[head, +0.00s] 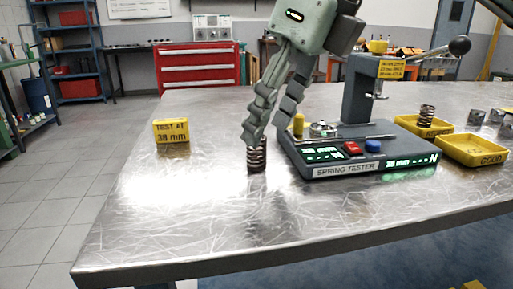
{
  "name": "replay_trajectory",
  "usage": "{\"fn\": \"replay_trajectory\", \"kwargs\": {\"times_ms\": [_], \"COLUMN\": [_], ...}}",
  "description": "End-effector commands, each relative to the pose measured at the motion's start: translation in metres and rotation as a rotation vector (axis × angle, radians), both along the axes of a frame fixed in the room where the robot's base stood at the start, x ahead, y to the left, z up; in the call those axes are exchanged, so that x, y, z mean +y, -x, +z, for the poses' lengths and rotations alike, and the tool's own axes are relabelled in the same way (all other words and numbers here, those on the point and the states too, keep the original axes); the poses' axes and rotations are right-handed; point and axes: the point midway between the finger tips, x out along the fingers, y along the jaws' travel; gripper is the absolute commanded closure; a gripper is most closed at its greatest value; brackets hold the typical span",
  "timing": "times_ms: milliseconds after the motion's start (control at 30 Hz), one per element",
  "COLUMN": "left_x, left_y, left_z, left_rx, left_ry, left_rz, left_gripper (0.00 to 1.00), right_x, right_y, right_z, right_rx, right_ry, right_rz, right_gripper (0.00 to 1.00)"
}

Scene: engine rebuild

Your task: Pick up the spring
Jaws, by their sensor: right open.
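A dark coiled spring (257,160) stands upright on the metal table, just left of the spring tester (345,168). My right gripper (266,132) comes down from above with its fingers open over the spring. Its fingertips hide the spring's top, and I cannot tell whether they touch it. A second spring (427,113) stands upright in the far yellow tray (440,129) at the right. My left gripper is not in view.
A yellow block (171,131) reading "TEST AT 38 mm" stands on the left of the table (190,210). A yellow "GOOD" tray (472,153) and small metal parts (476,116) are at the right. The tester's lever knob (460,45) sticks out high. The front left tabletop is clear.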

Motion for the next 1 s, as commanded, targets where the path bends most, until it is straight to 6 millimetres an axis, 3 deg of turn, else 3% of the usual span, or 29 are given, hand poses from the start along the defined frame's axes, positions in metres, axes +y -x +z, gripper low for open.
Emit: {"fn": "replay_trajectory", "kwargs": {"times_ms": [300, 600, 1000], "left_x": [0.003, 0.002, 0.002], "left_y": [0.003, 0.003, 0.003], "left_z": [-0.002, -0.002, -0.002], "left_rx": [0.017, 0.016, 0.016], "left_ry": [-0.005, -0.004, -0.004], "left_rz": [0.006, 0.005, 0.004], "left_gripper": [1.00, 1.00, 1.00], "right_x": [0.015, 0.018, 0.018], "right_y": [-0.012, -0.013, -0.013], "right_z": [-0.040, -0.046, -0.045], "right_rx": [0.002, 0.000, 0.001], "right_ry": [-0.001, -0.003, -0.003], "right_rz": [0.003, 0.003, 0.003], "right_gripper": [0.51, 0.51, 1.00]}}
